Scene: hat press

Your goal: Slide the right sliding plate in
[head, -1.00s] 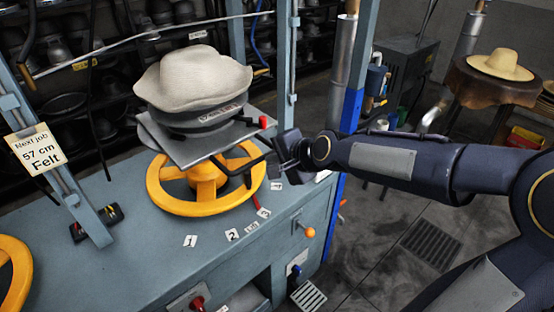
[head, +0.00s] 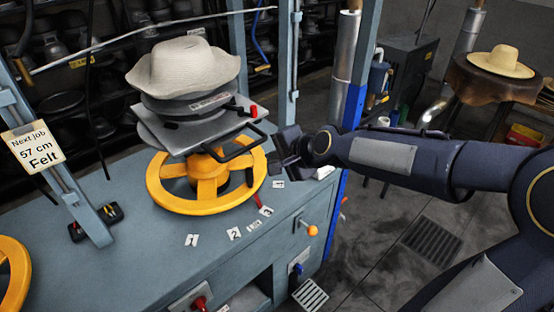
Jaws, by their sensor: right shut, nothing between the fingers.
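The sliding plate (head: 158,136) is a grey flat plate above the yellow handwheel (head: 158,192). A black bar handle (head: 240,150) sticks out from its right side. A dark band-shaped form and a pale felt hat (head: 185,68) sit on the plate, with a red-tipped lever (head: 253,111) at the right. My right gripper (head: 278,162) is shut and empty just right of the handle's outer end. I cannot tell whether it touches the handle. My left gripper is not in view.
A blue-grey bench (head: 130,245) carries the press, with number labels on its front. A blue-grey upright (head: 285,60) stands behind the gripper. A second yellow wheel (head: 12,270) is at the left edge. A straw hat (head: 500,63) lies on a far-right table.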

